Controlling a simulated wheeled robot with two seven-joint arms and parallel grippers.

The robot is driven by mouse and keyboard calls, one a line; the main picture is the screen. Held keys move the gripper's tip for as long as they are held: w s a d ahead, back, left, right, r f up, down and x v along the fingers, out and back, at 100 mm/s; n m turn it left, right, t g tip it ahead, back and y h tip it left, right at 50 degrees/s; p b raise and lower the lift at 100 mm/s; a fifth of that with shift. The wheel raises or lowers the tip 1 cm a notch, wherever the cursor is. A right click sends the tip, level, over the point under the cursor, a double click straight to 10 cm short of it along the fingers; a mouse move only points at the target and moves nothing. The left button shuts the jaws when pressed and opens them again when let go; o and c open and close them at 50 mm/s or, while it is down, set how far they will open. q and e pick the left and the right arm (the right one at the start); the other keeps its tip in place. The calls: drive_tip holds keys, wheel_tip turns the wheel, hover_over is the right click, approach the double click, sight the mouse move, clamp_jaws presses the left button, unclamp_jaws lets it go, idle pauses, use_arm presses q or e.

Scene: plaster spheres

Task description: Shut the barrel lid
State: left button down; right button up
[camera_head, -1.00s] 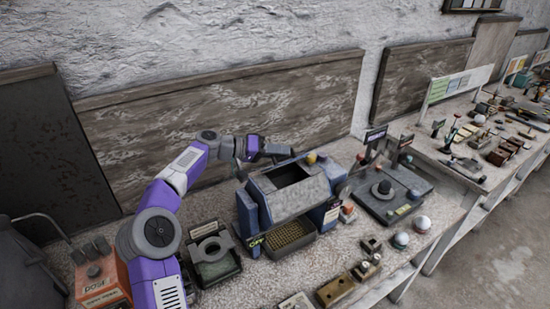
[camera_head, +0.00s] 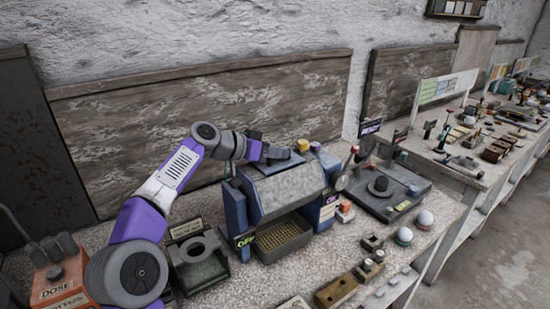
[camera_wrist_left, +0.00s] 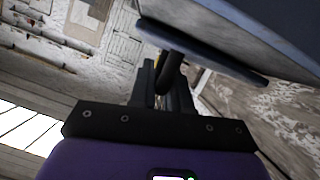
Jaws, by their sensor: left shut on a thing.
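The blue-and-grey barrel machine (camera_head: 290,190) stands on the bench in the head view. Its lid (camera_head: 283,165) is a grey plate lying over the top of the barrel, and no dark opening shows there now. My left gripper (camera_head: 272,154) is at the top of the machine, by the lid. In the left wrist view, its fingers (camera_wrist_left: 172,88) are closed around a dark handle, beside a blue-grey panel (camera_wrist_left: 205,55). The head view does not show the grip clearly, and any narrow gap under the lid is hidden. My right gripper is not in view.
A tray (camera_head: 284,236) sits in the machine's front. A grey ring stand (camera_head: 196,254) and an orange dose box (camera_head: 62,287) are on the left. A wall stands behind.

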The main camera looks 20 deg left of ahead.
sight(253, 172)
use_arm(q)
drive_tip(key=shift+f, duration=0.15)
idle(0.4)
drive_tip(key=c, duration=1.2)
unclamp_jaws()
drive_tip(key=shift+o, duration=0.2)
drive_tip(key=shift+v, duration=3.8)
drive_tip(key=shift+d, duration=0.1)
